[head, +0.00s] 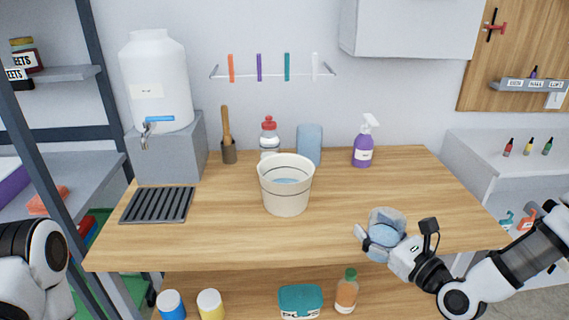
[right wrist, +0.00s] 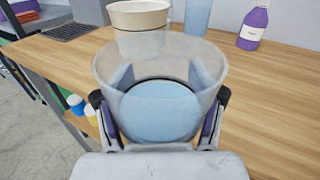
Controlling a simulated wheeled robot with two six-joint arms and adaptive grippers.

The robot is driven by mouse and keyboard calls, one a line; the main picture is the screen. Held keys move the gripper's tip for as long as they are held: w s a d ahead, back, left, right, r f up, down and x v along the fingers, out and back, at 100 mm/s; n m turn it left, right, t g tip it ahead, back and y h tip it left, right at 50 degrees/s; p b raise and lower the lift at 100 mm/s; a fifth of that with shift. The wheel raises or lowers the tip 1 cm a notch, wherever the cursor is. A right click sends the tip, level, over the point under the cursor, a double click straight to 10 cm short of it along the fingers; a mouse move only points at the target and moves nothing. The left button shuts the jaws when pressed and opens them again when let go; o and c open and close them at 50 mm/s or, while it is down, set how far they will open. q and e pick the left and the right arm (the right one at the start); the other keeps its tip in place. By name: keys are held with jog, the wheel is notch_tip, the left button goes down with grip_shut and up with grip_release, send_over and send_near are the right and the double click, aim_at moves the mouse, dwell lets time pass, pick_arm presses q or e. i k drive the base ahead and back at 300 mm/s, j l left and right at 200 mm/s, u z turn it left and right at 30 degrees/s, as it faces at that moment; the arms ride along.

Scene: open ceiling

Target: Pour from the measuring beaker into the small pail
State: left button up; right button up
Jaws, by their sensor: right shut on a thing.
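The measuring beaker (head: 388,216) is clear and holds pale blue liquid. My right gripper (head: 380,238) is shut on it near the front right of the table. In the right wrist view the beaker (right wrist: 160,75) stands between the two fingers (right wrist: 160,118), with the liquid below its rim. The small pail (head: 285,190) is cream with dark bands and stands upright mid-table, with some blue liquid inside. The pail (right wrist: 139,16) also shows beyond the beaker, apart from it. My left gripper is out of view; only part of my left arm shows at the lower left.
A white water dispenser (head: 157,85) stands on a grey block at the back left, with a dark drain grate (head: 157,205) in front. A red-capped bottle (head: 269,137), a blue cylinder (head: 309,145) and a purple spray bottle (head: 363,145) line the back. The wooden table (head: 225,235) is clear around the pail.

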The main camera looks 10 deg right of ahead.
aim_at(286, 179)
jog(key=i, duration=0.9)
